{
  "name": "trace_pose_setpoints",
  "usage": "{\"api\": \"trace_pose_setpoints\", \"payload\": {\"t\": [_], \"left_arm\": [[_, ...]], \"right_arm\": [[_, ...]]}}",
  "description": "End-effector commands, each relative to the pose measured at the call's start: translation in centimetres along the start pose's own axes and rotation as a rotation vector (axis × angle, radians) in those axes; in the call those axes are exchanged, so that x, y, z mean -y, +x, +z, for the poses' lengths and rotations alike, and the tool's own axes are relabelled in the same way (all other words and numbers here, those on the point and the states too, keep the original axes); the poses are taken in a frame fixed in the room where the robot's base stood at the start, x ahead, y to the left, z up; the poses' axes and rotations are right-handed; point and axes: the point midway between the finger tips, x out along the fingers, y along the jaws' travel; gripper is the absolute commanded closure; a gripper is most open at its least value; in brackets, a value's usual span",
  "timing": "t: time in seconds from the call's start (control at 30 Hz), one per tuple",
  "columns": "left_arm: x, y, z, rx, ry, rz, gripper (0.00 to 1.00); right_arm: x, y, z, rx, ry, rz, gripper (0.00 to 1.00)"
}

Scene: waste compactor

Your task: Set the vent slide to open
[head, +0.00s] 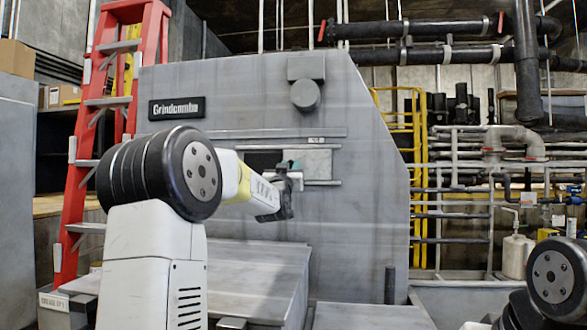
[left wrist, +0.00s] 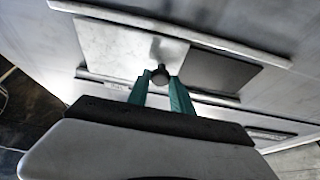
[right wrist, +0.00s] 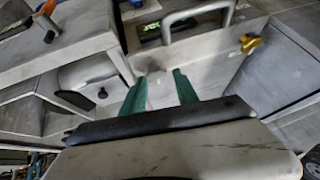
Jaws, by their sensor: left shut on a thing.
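The vent slide (head: 318,165) is a light grey plate between two horizontal rails on the front of the grey machine. It covers the right part of the vent, and a dark gap (head: 262,162) shows on its left. In the left wrist view the plate (left wrist: 110,48) carries a small dark knob (left wrist: 160,75). My left gripper (head: 290,170) is at the plate's left part, its teal fingers shut on the knob. The arm hides part of the vent in the head view. My right gripper (right wrist: 160,90) is open and empty, away from the slide.
A red ladder (head: 112,120) stands left of the machine (head: 220,90). Yellow rails and dark pipes (head: 430,55) are on the right. In the right wrist view, a grey metal handle (right wrist: 185,18) and a yellow knob (right wrist: 250,42) lie beyond the fingers.

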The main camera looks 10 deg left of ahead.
Motion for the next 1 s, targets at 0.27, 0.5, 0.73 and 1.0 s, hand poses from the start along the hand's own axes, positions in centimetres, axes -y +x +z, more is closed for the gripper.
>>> {"api": "trace_pose_setpoints", "payload": {"t": [0.27, 0.5, 0.73, 1.0], "left_arm": [[-0.7, 0.0, 0.1, 0.002, -0.001, 0.009, 1.0], [-0.6, 0.0, 0.1, 0.002, -0.002, 0.008, 0.53], [-0.4, -0.1, 0.0, 0.001, -0.001, 0.005, 0.53], [-0.4, -3.4, 0.0, 0.002, -0.001, 0.006, 0.53]], "right_arm": [[0.0, 0.0, 0.0, 0.0, 0.0, 0.0, 0.64], [0.0, 0.0, 0.0, 0.0, 0.0, 0.0, 0.64], [0.0, 0.0, 0.0, 0.0, 0.0, 0.0, 0.64], [0.0, 0.0, 0.0, 0.0, 0.0, 0.0, 0.64]]}}
